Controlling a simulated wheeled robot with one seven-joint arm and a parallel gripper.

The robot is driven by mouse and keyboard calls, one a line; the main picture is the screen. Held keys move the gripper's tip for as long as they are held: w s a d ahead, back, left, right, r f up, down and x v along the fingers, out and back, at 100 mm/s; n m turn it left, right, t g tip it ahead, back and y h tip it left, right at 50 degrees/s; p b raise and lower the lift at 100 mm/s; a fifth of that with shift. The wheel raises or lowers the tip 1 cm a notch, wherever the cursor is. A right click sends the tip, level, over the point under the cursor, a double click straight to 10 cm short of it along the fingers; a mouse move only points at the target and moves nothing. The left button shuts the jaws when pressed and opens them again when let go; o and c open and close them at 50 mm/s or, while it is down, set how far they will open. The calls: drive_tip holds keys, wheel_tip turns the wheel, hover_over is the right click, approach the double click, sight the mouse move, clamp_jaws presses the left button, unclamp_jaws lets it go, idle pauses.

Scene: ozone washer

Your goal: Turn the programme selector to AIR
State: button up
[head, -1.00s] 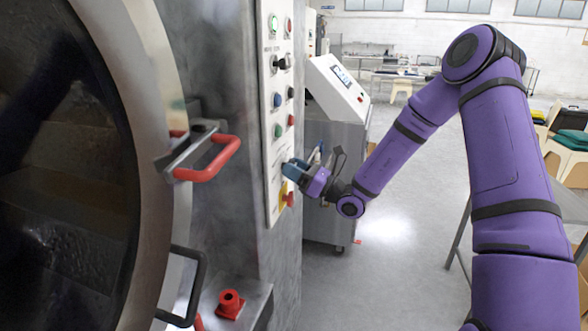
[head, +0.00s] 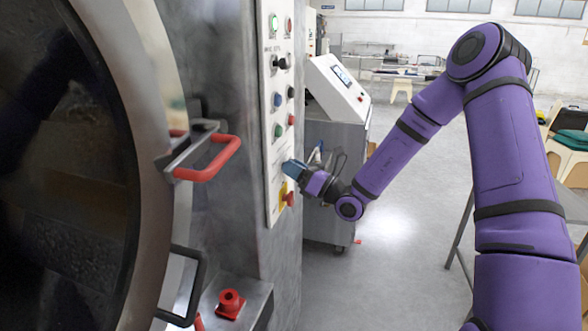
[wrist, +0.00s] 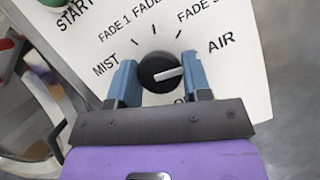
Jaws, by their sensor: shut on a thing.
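The programme selector is a round black knob (wrist: 160,72) with a white pointer line, on a white panel (wrist: 240,75). Labels MIST, FADE positions and AIR (wrist: 222,42) ring it; a word below is partly hidden by my gripper. The pointer aims right and slightly up, a little below the direction of the AIR label. My gripper (wrist: 161,80) has its blue fingers on either side of the knob, shut on it. In the head view my gripper (head: 291,167) is at the lower part of the panel and hides the knob.
Green, blue and red buttons (head: 291,120) and a black switch (head: 280,63) sit above on the panel. A red knob on yellow (head: 288,198) is just below my gripper. A red door handle (head: 210,160) juts out at the left.

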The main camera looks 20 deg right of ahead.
drive_tip(key=o, duration=0.9)
drive_tip(key=v, duration=1.1)
drive_tip(key=s+a+r+n+g+h, duration=0.1)
drive_tip(key=s+a+r+n+g, duration=0.35)
drive_tip(key=s+n+g, duration=0.45)
drive_tip(key=s+a+r+n+g+h, duration=0.2)
drive_tip(key=s+a+r+n+g, duration=0.2)
drive_tip(key=s+a+n+g, duration=0.45)
drive_tip(key=s+d+r+n+t+h, duration=0.7)
drive_tip(key=s+d+r+n+h, duration=0.4)
drive_tip(key=s+d+n+h, duration=0.1)
drive_tip(key=shift+s+d+n+h, duration=0.35)
drive_tip(key=shift+s+n+h, duration=0.15)
drive_tip(key=shift+n, duration=0.45)
